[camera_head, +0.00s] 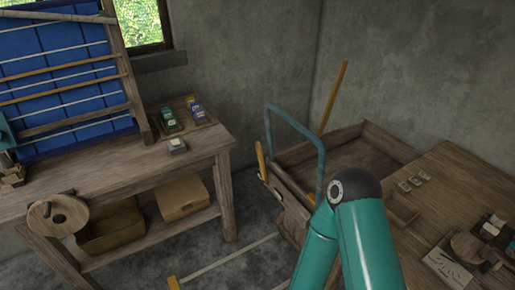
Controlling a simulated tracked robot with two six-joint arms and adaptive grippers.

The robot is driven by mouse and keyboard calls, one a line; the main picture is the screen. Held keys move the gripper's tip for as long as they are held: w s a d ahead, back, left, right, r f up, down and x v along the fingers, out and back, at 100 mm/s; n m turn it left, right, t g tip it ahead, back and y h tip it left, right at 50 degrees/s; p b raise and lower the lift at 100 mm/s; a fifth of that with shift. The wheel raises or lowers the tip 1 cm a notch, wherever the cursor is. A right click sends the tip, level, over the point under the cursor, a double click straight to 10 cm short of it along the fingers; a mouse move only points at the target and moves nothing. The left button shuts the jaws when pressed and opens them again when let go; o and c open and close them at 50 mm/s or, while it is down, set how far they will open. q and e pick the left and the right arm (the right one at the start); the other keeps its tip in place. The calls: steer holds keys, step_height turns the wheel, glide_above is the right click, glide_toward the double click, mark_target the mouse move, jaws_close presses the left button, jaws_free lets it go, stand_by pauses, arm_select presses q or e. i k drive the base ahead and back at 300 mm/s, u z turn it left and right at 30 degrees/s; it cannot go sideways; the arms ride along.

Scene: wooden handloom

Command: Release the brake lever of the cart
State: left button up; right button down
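The wooden cart (290,201) stands right of centre against the back wall, with a bent blue-green tube handle (296,122) rising from it. A short orange-yellow lever (261,162) stands nearly upright at its left front corner. A long orange-yellow pole (334,96) leans up behind the handle. I cannot tell for sure which of the two is the brake lever. My teal arm comes up from the bottom and bends in front of the cart, hiding part of it. Neither gripper can be made out, and nothing is seen touching the lever or the pole.
A wooden table (453,187) with small blocks stands at the right, close to the cart. A workbench (205,150) with a blue-panelled loom frame (62,65) and boxes below fills the left.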

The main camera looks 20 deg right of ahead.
mark_target(261, 159)
steer(key=z, duration=0.25)
steer(key=i, duration=1.3)
steer(key=z, duration=0.15)
